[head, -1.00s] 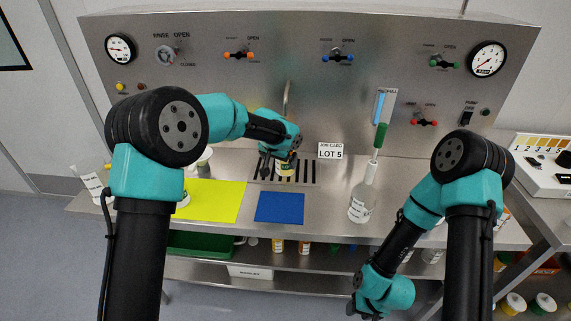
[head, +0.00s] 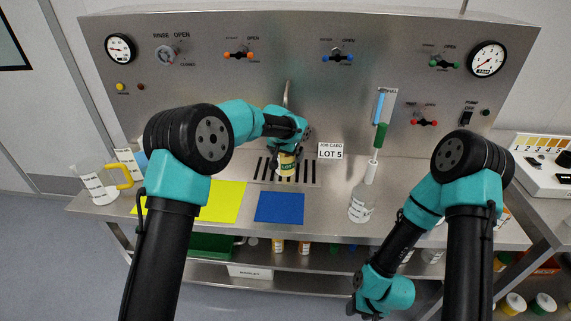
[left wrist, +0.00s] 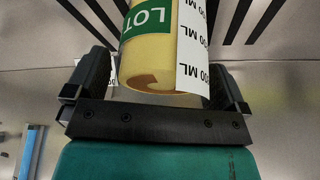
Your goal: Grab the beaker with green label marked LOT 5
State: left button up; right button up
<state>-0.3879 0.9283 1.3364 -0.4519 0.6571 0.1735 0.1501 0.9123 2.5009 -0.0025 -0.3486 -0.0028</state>
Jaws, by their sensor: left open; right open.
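A beaker with yellowish contents and a green label (head: 287,163) stands on the slotted drain at the back of the bench. The left wrist view shows this beaker (left wrist: 150,55) close up, with "LOT" in white on green and a white volume scale; the number after "LOT" is out of frame. My left gripper (head: 284,147) is open at the beaker. In the left wrist view its fingers (left wrist: 163,88) lie on either side of the beaker, with a small gap seen at the left. My right gripper (head: 362,312) hangs low at the bottom edge, open and partly hidden.
A job card (head: 330,151) behind the bench reads LOT 5. A yellow mat (head: 221,202) lies left. A yellow-handled beaker (head: 97,184) stands at the far left.

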pick_arm(q)
jog(key=shift+c, duration=0.5)
jog(key=c, duration=0.9)
jog(key=shift+r, duration=0.15)
jog(key=shift+r, duration=0.25)
jog(key=s+a, duration=0.1)
jog(key=s, duration=0.9)
jog(key=s+a, duration=0.1)
jog(key=s, duration=1)
jog(key=s+a, duration=0.1)
jog(key=s, duration=1)
jog(key=shift+f, duration=0.1)
jog(key=shift+w, duration=0.1)
